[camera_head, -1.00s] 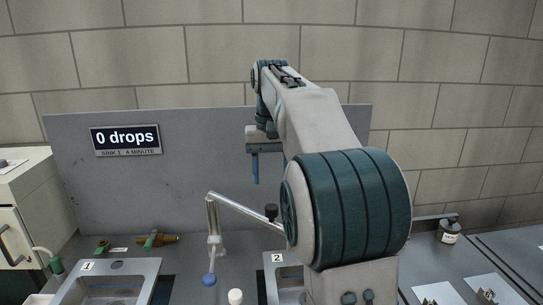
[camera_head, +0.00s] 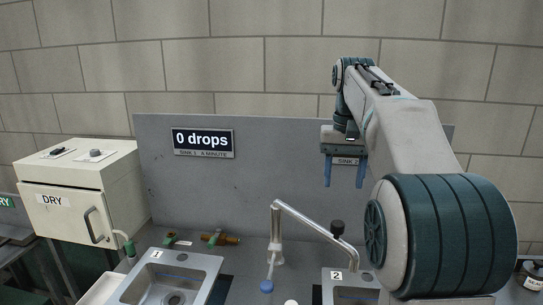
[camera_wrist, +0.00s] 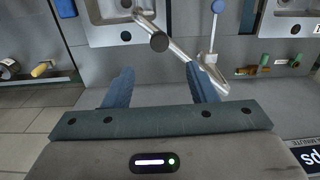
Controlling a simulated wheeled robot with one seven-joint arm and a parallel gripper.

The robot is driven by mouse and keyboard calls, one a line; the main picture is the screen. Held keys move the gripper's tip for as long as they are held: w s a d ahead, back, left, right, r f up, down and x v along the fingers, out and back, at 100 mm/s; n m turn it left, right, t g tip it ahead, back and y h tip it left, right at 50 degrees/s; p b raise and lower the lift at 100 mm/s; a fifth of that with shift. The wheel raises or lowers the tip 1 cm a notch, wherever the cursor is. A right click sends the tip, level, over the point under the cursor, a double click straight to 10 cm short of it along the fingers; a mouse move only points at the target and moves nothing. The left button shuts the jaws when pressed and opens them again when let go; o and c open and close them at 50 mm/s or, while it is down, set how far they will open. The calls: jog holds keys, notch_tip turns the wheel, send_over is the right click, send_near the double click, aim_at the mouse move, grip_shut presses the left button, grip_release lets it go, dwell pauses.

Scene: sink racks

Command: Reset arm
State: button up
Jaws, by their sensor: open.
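My gripper (camera_head: 343,186) hangs in front of the grey back panel (camera_head: 260,190), its two blue fingers spread apart and pointing down. Nothing is between the fingers. In the wrist view my gripper (camera_wrist: 158,75) also shows both fingers apart, with the bent metal faucet pipe (camera_wrist: 180,52) beyond them. In the head view the faucet (camera_head: 310,222) stands below and left of the gripper. My arm covers the right part of the head view and hides part of the area around sink 2.
Sink 1 (camera_head: 205,264) is at the lower left and sink 2 (camera_head: 340,292) is partly in view. A cream box marked DRY (camera_head: 75,185) stands at the left. A "0 drops" display (camera_head: 203,142) is on the panel. Brass fittings (camera_head: 222,239) lie behind sink 1.

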jog(key=s+a+f+n+t, duration=0.1)
jog(key=s+a+f, duration=0.2)
jog(key=s+f, duration=0.7)
jog(key=s+a+f+n+t, duration=0.1)
jog(key=s+a+f+t, duration=0.1)
jog(key=s+f, duration=0.8)
jog(key=shift+s+a+f+n, duration=0.3)
jog(key=shift+s+a, duration=0.3)
jog(key=shift+s, duration=0.65)
